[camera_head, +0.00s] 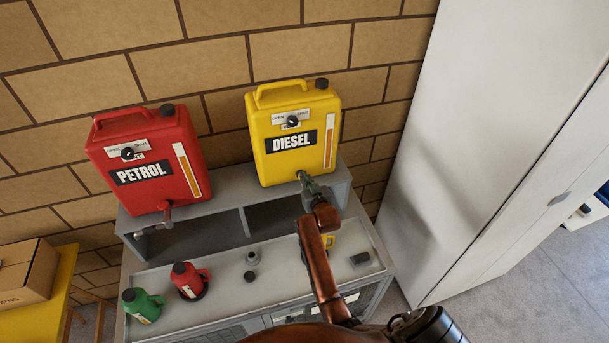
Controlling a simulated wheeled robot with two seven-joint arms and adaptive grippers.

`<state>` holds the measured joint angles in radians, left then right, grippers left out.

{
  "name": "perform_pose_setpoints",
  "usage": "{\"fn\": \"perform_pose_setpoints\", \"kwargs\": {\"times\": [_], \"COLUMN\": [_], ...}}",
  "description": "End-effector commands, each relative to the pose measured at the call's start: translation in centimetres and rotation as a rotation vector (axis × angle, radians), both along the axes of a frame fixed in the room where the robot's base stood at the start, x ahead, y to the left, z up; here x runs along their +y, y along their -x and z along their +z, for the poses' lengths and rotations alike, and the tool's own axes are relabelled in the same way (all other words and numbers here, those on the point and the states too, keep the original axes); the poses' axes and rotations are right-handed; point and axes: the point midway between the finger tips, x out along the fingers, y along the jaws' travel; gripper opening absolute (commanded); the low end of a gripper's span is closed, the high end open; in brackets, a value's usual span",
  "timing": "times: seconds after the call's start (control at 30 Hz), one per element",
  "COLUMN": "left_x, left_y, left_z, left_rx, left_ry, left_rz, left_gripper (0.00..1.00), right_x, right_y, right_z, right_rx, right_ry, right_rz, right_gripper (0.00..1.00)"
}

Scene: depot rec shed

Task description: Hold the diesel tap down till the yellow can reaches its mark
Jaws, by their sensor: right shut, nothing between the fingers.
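The yellow diesel container (262,163) stands on the grey raised shelf against the brick wall. Its tap (301,175) is low on the front, mostly covered by my right gripper. My right gripper (309,184) is shut and empty, with its tips at or very near the tap; I cannot tell whether they press on it. A small yellow can (329,241) stands below, largely hidden behind my right arm. Its mark and level cannot be seen. My left gripper is not in view.
A red petrol container (130,200) with its tap (167,214) stands left of the diesel one. A green can (141,305) and a red can (186,281) stand on the grey bench (225,290). A white cabinet (470,120) rises at the right; a cardboard box (28,275) is at the left.

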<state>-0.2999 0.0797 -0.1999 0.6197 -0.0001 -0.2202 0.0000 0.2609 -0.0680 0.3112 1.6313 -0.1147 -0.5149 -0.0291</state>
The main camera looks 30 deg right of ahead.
Motion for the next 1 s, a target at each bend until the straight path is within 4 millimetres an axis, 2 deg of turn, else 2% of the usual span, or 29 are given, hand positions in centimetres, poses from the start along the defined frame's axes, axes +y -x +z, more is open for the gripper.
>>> {"fn": "perform_pose_setpoints", "kwargs": {"times": [0.03, 0.47, 0.57, 0.8, 0.87, 1.0], "left_x": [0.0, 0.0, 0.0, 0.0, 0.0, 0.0], "left_y": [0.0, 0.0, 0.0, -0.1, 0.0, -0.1], "left_z": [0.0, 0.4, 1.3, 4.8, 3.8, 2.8], "left_rx": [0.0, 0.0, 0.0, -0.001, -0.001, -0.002], "left_ry": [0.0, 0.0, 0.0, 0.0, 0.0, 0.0], "left_rz": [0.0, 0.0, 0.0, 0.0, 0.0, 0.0], "left_gripper": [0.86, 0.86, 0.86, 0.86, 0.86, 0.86], "right_x": [0.0, 0.1, 0.2, 0.5, 0.7, 1.4], "right_y": [0.2, 0.2, 0.2, -0.1, 1.2, 4.0], "right_z": [-0.9, -0.5, 0.5, 4.4, 4.0, 4.5], "right_rx": [0.016, 0.018, 0.016, 0.007, 0.004, 0.003], "right_ry": [-0.006, -0.007, -0.006, -0.001, 0.0, -0.001], "right_rz": [-0.001, 0.0, 0.001, 0.006, 0.005, 0.004], "right_gripper": [0.0, 0.0, 0.0, 0.0, 0.0, 0.0]}}
